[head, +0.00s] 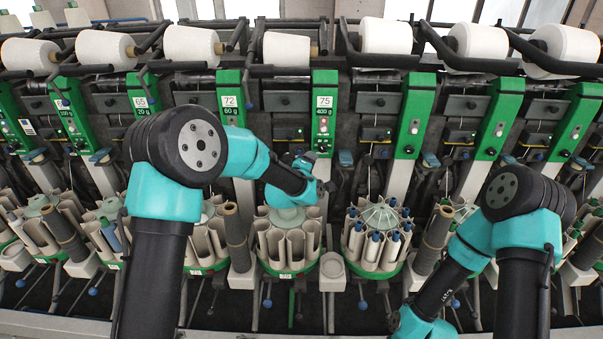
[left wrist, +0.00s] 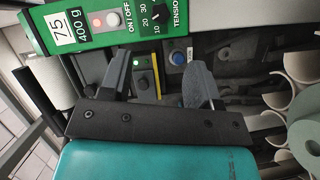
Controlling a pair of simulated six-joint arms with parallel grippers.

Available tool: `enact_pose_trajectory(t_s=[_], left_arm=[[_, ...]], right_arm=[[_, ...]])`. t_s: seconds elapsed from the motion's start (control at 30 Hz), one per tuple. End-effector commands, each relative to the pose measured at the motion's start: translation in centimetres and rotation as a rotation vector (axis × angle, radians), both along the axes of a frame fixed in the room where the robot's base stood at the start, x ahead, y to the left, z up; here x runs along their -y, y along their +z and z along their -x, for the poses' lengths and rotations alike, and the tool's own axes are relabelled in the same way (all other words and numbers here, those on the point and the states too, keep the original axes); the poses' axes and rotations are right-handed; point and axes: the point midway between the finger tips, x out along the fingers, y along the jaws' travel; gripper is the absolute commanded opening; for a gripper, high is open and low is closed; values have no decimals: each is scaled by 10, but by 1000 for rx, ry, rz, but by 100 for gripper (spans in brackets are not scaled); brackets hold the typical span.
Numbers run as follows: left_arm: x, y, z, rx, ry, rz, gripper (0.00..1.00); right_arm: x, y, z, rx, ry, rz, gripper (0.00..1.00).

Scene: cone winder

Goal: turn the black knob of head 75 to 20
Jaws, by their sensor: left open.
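The green panel of head 75 (head: 324,112) stands near the middle of the head view, marked 75 and 400 g. In the left wrist view this panel (left wrist: 90,27) crosses the top left. Its black knob (left wrist: 158,15) shows at the top edge beside the numbers 10, 20 and 30; its exact setting is too small to read surely. My left gripper (head: 322,174) is just below the panel in the head view. In the left wrist view its fingers (left wrist: 158,88) are apart and empty, with the knob beyond them, untouched. My right gripper is out of view.
A blue button (left wrist: 178,58) and a yellow plate (left wrist: 145,80) lie beyond the fingers. Below are round magazines of cones (head: 379,232). White yarn packages (head: 386,36) line the top. A neighbouring green panel (head: 414,115) stands to the right.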

Motion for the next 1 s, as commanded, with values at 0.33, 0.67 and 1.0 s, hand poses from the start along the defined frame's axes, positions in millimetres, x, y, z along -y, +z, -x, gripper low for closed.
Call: enact_pose_trajectory(t_s=[0.33,0.67,1.0], left_arm=[[-16,5,47,-1,0,0,57],[-18,6,54,0,0,0,57],[-57,7,47,-4,37,-64,57]], right_arm=[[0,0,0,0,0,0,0],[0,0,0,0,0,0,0],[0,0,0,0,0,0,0]])
